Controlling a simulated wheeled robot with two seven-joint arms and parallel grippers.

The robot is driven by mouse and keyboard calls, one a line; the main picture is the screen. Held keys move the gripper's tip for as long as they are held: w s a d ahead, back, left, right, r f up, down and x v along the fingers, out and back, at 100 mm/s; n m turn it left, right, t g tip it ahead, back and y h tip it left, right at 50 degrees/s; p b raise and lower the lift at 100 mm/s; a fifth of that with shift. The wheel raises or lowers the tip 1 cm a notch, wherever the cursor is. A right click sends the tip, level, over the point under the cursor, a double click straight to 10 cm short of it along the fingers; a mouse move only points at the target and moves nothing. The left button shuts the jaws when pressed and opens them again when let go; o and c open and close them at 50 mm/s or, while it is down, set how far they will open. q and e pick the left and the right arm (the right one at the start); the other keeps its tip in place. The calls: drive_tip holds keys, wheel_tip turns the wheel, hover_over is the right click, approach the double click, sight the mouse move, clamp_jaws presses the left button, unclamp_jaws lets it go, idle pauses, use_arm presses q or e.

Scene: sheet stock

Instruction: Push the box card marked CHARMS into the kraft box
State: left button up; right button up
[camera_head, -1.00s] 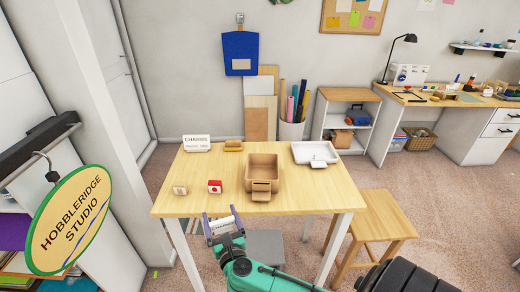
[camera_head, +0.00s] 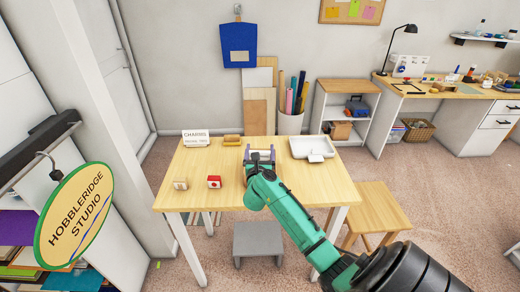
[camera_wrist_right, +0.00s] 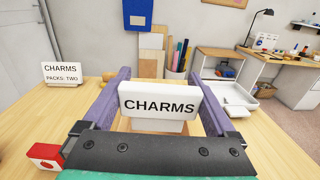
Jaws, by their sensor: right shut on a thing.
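The white box card marked CHARMS (camera_wrist_right: 158,104) stands upright between the fingers of my right gripper (camera_wrist_right: 160,74) in the wrist view. That gripper is shut on it. In the head view my right gripper (camera_head: 261,154) is at the kraft box's place near the middle of the table, and it and the arm cover most of the box. A tan strip of the kraft box (camera_wrist_right: 200,129) shows behind the card in the wrist view. I cannot tell whether the card's lower part is inside the box. My left gripper is in neither view.
A white tray (camera_head: 300,147) lies back right. The table's right side is clear.

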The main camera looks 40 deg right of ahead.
wheel_tip(320, 180, down, 6)
drive_tip(key=b, duration=0.4)
drive_tip(key=shift+b, duration=0.4)
drive_tip(key=shift+s+f, duration=0.1)
drive_tip(key=shift+f, duration=0.05)
idle(0.8)
idle(0.4)
drive_tip(key=shift+a+f, duration=0.1)
drive_tip(key=shift+f, duration=0.5)
drive_tip(key=shift+f+b, duration=0.3)
idle(0.5)
drive_tip(key=shift+f, duration=0.25)
drive_tip(key=shift+f+b, duration=0.35)
drive_tip(key=shift+f, duration=0.1)
idle(0.7)
